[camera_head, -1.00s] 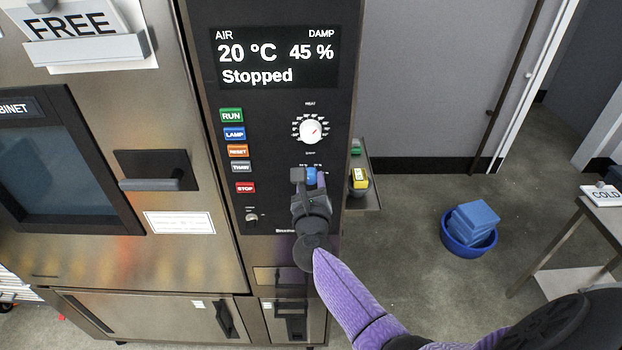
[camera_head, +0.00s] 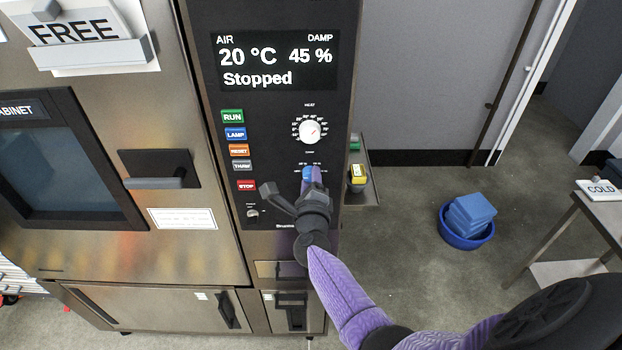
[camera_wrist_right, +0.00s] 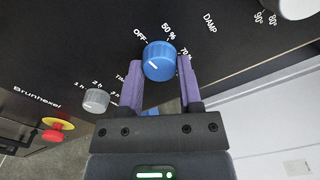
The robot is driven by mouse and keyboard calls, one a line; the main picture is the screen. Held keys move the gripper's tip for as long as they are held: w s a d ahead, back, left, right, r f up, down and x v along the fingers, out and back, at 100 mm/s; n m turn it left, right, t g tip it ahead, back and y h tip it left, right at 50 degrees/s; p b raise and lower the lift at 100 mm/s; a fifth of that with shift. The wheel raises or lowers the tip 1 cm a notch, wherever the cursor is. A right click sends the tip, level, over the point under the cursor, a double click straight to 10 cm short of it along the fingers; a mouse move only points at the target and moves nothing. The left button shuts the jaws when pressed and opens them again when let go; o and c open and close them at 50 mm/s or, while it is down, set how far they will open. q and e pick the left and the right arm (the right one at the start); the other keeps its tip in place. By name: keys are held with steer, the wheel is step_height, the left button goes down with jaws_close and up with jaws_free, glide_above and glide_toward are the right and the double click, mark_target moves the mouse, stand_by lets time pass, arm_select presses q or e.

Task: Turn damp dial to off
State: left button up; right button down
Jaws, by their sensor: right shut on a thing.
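The blue damp dial (camera_head: 308,174) is low on the black control panel, partly hidden by my right gripper (camera_head: 313,182). In the right wrist view, the dial (camera_wrist_right: 159,61) sits between the two purple fingers of my right gripper (camera_wrist_right: 161,72), which is shut on it. A short white mark shows on the dial's face, left of its centre in that view. OFF, 50 % and 70 % are printed around it. The display (camera_head: 276,61) reads 20 °C, damp 45 % and Stopped. My left gripper is out of view.
The white heat dial (camera_head: 309,131) is above the damp dial. Several coloured buttons run down the panel's left, with a small grey timer knob (camera_wrist_right: 96,101) nearby. A red and yellow knob (camera_wrist_right: 55,131) is at the wrist view's left. A blue tub (camera_head: 466,235) stands on the floor.

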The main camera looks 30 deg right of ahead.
stand_by(0.3)
steer(key=shift+c, duration=1.4)
jaws_free()
steer(key=v, duration=1)
steer(key=shift+p, duration=0.45)
steer(key=shift+w, duration=0.1)
